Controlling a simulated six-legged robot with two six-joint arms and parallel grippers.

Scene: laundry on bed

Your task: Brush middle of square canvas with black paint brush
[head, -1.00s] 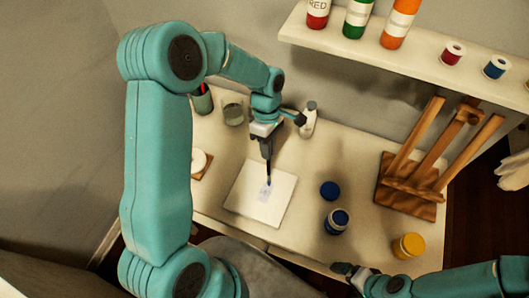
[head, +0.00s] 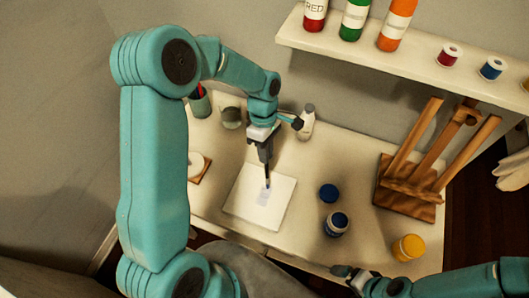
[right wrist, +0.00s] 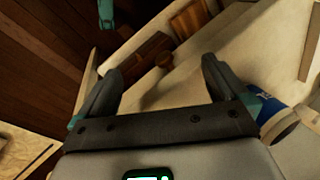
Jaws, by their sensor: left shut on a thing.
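The square white canvas (head: 275,212) lies flat on the white table. A pale bluish patch shows near its middle. My left gripper (head: 265,158) is above the canvas, shut on a dark paint brush (head: 267,179) that points down. The brush tip is at the upper edge of the patch; it looks close to or touching the canvas, I cannot tell which. The upper part of the brush is hidden by the gripper. My right gripper (head: 345,270) is low at the table's front edge; the right wrist view shows its fingers (right wrist: 160,92) apart, with nothing between them.
An open blue paint jar (head: 336,224) and blue lid (head: 329,193) stand right of the canvas, with a yellow jar (head: 409,247) further right. A wooden easel (head: 410,190) is at right. A white bottle (head: 307,122) and glass jar (head: 232,117) stand behind. A shelf (head: 420,60) hangs above.

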